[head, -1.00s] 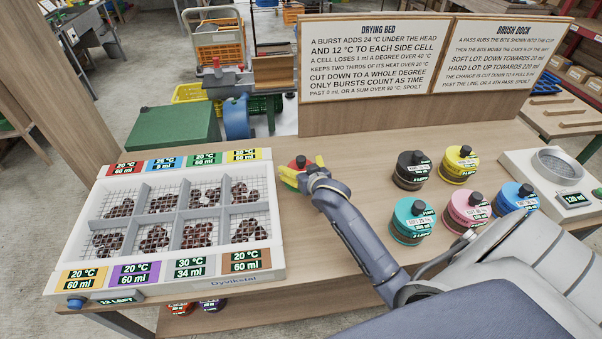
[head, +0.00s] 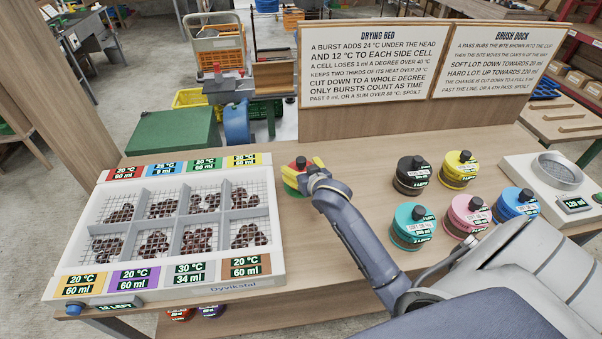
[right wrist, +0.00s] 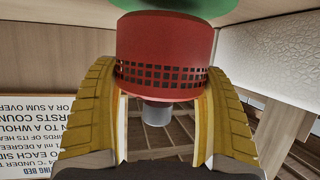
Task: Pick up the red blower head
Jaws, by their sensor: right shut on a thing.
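The red blower head (right wrist: 165,45) fills the upper middle of the right wrist view. It is a round red body with a band of dark square holes and a grey stub. A green round part (right wrist: 180,6) shows against its far end. My right gripper (right wrist: 160,88) has its yellow ribbed fingers shut on the red head, one on each side. In the head view the red head (head: 292,165) stands just right of the drying bed, partly hidden by my right gripper (head: 303,170). My left gripper is not in view.
The white drying bed (head: 277,236) holds chestnuts in several mesh cells with coloured labels. Several lidded pots, among them a teal one (head: 407,232) and a black one (head: 410,182), stand right of my arm. The brush dock (head: 520,170) is at the right edge. A sign board (head: 370,122) stands behind.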

